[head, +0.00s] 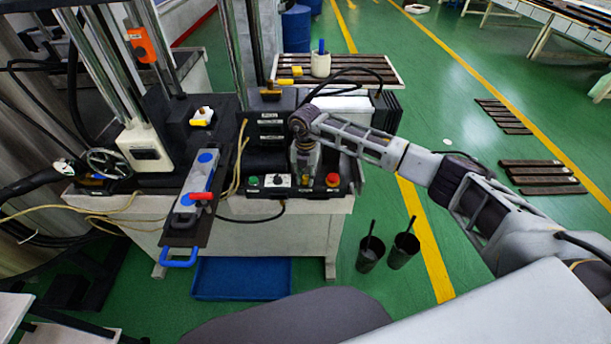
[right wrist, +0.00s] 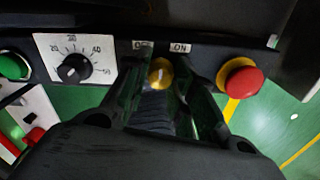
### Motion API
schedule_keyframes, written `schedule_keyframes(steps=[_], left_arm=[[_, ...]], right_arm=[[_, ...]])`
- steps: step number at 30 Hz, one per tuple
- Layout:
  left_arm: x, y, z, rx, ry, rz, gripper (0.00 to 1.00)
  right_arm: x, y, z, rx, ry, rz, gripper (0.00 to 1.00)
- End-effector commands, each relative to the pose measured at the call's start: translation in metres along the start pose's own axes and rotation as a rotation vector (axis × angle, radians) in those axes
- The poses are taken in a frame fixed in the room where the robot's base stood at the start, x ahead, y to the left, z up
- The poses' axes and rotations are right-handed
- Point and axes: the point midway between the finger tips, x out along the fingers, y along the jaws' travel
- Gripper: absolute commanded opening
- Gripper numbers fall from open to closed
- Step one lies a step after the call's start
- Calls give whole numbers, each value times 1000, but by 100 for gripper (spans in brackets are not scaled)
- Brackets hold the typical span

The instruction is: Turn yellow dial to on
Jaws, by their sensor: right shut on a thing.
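The yellow dial (right wrist: 160,73) sits on the dark control panel (right wrist: 208,58), below a label reading ON and a partly covered label to its left. My right gripper (right wrist: 168,92) is shut on the dial, with one dark finger on each side. The dial's exact pointing direction is hard to tell behind the fingers. My left gripper does not show.
On the panel, a red button (right wrist: 243,81) is right of the dial; a black numbered knob (right wrist: 75,68) and a green button (right wrist: 13,66) are left. A long dark plate with a blue handle (head: 179,258) juts from the bench. Two black buckets (head: 371,258) stand on the floor.

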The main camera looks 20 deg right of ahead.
Motion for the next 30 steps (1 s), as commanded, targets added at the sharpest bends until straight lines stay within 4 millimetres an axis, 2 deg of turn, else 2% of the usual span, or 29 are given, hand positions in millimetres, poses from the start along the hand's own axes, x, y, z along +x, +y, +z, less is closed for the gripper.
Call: schedule_keyframes(steps=[18,30], left_arm=[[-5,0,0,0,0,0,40],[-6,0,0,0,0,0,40]], right_arm=[[-1,0,0,465,0,1,2],[0,0,0,608,0,1,2]])
